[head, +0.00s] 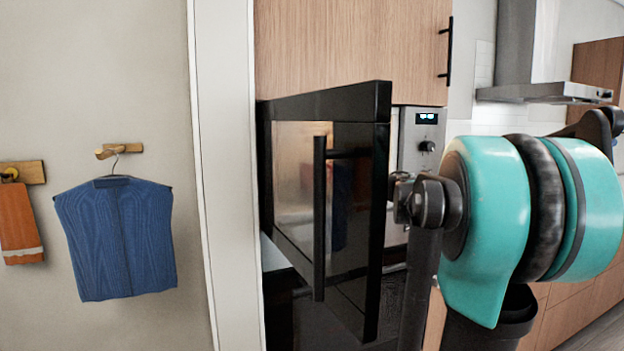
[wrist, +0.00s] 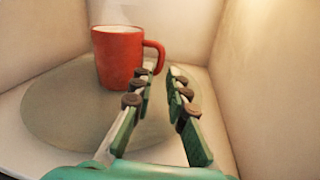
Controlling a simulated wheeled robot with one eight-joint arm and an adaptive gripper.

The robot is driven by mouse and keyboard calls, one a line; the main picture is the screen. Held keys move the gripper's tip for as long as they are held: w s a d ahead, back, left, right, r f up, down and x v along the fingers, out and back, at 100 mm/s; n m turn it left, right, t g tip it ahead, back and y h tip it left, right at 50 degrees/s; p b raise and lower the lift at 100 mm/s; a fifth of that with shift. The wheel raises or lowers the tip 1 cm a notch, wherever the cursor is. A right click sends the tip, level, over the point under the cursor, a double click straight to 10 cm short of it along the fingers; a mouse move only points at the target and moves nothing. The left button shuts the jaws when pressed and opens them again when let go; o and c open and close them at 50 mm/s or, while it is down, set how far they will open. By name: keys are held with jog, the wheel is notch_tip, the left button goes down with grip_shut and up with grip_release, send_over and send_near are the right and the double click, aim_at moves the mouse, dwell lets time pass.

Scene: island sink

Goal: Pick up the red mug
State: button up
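The red mug (wrist: 118,60) stands upright on a round plate (wrist: 60,112) inside a pale box-like cavity in the wrist view. Its handle points right. My gripper (wrist: 161,72) is open and empty, with its two fingers apart. The fingertips are in front of and to the right of the mug, with the left fingertip near the handle; I cannot tell whether they touch. In the head view the mug and my fingers are hidden; my teal arm fills the right side.
A microwave with its dark door (head: 350,210) swung open stands left of my arm in the head view. Pale cavity walls (wrist: 275,70) close in on both sides and behind the mug. A blue garment (head: 117,238) and an orange towel (head: 18,220) hang on the left wall.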

jog(key=x, duration=0.8)
jog(key=shift+w, duration=0.2)
grip_shut()
